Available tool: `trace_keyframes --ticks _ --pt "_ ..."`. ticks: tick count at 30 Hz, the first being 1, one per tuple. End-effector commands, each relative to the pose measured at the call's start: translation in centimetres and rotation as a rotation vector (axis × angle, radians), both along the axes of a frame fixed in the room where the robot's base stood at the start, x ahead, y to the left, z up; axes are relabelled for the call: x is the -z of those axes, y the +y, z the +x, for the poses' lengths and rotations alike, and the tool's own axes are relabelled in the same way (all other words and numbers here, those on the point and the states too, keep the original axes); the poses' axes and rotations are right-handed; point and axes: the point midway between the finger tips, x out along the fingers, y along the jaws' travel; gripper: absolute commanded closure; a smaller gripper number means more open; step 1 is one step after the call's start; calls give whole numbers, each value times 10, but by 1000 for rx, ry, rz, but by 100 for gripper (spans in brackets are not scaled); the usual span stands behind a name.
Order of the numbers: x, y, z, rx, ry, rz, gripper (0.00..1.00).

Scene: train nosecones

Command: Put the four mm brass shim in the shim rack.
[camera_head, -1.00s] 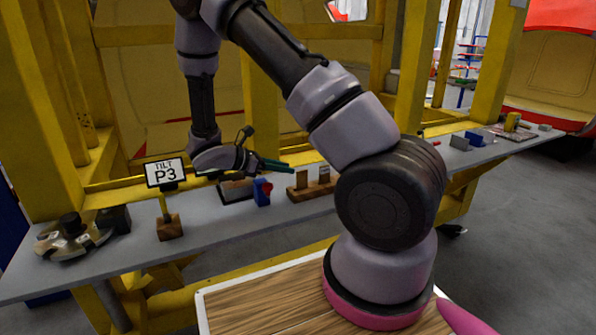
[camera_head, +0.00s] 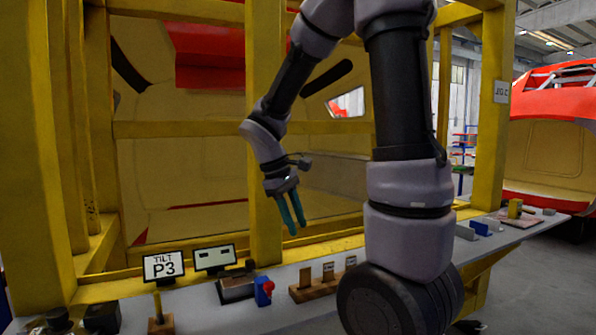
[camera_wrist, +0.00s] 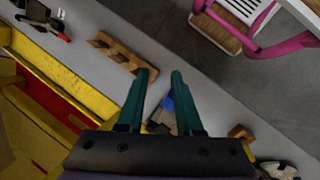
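The wooden shim rack (camera_head: 318,290) stands on the grey shelf in the middle of the head view. Small upright plates show at it, one of them brass-coloured (camera_head: 328,271). Their sizes are too small to read, so I cannot tell which is the four mm brass shim. The slotted rack also shows in the wrist view (camera_wrist: 122,54), ahead and left of the fingers. My gripper (camera_head: 292,230) hangs above the shelf, fingers pointing down. In the wrist view its teal fingers (camera_wrist: 160,78) are apart, with nothing visible held between them.
A blue block with a red knob (camera_head: 264,291) and a dark tray (camera_head: 236,287) stand left of the rack. Yellow posts (camera_head: 264,130) rise behind the shelf. Small blocks (camera_head: 480,228) lie farther right.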

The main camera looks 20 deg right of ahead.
Motion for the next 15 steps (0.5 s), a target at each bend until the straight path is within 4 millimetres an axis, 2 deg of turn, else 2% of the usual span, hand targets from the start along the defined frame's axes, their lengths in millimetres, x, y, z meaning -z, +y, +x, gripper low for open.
trace_keyframes --ticks 1,9,15 --pt "-17 0 -10 74 -72 63 65" --pt "-86 16 -56 466 -423 413 65" --pt "-124 27 -81 668 -613 619 65"
